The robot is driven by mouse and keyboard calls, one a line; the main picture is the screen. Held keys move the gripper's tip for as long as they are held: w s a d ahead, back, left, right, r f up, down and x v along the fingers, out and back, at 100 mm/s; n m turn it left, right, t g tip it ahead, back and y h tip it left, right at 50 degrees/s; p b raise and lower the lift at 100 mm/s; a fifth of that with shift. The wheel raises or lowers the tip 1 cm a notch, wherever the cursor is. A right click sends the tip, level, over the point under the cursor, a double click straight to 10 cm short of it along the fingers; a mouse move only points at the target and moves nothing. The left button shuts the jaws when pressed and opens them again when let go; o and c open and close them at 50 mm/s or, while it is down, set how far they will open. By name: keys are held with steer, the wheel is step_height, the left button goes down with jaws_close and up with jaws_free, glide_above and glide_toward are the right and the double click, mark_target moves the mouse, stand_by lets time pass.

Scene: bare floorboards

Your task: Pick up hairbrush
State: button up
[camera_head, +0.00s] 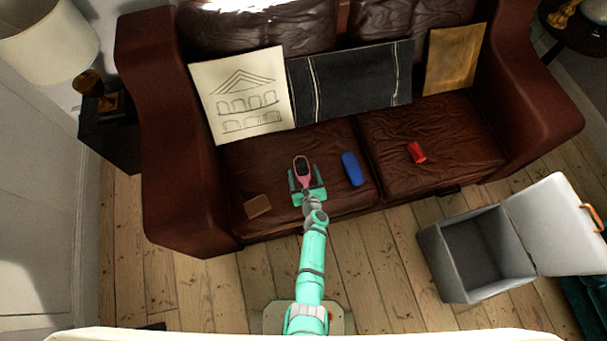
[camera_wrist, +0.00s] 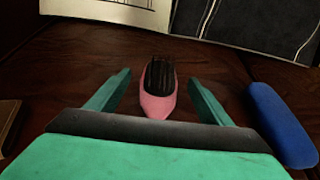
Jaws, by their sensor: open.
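A pink hairbrush (camera_head: 302,169) with dark bristles lies on the left seat cushion of the brown leather sofa. My gripper (camera_head: 305,182) is over the same cushion, with its fingers spread toward the brush. In the wrist view the hairbrush (camera_wrist: 158,92) lies between the two teal fingers of my gripper (camera_wrist: 160,92), bristles facing up. A gap shows between the brush and each finger. The near end of the brush is close to the gripper's dark palm edge, and whether they touch cannot be told.
A blue cylinder-like object (camera_head: 352,168) lies right of the brush, and a brown flat object (camera_head: 257,206) left of it. A red object (camera_head: 416,152) is on the right cushion (camera_head: 460,135). Panels lean on the backrest. An open grey box (camera_head: 470,255) stands on the floor.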

steer(key=shift+x, duration=0.95)
steer(key=shift+c, duration=0.7)
steer(key=c, duration=1)
steer(key=shift+r, duration=0.2)
